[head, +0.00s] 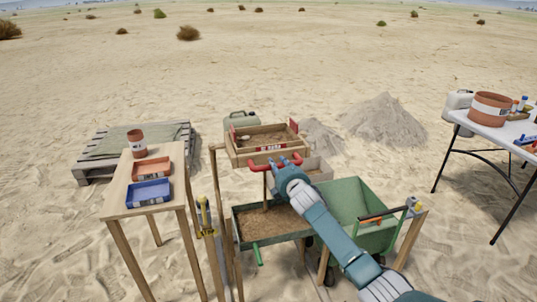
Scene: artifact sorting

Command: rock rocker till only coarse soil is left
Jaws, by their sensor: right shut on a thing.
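The rocker (236,160) is a wooden sieve box on a wooden stand in the middle of the head view. Brown soil with some lumps (250,138) lies inside it; how coarse it is I cannot tell. A red handle (254,166) sticks out at its front. My right gripper (276,163) is shut on the red handle, and its arm comes in from the lower right. Below the box stands a green-edged tray (277,237) with brown soil in it. My left gripper is not in view.
A wooden table (118,207) at left bears a red tray (152,168), a blue tray (149,193) and a brown pot (136,143). A green wheelbarrow (345,200) stands right of the rocker. A white table (483,128) is at far right. Soil heaps (385,120) lie behind.

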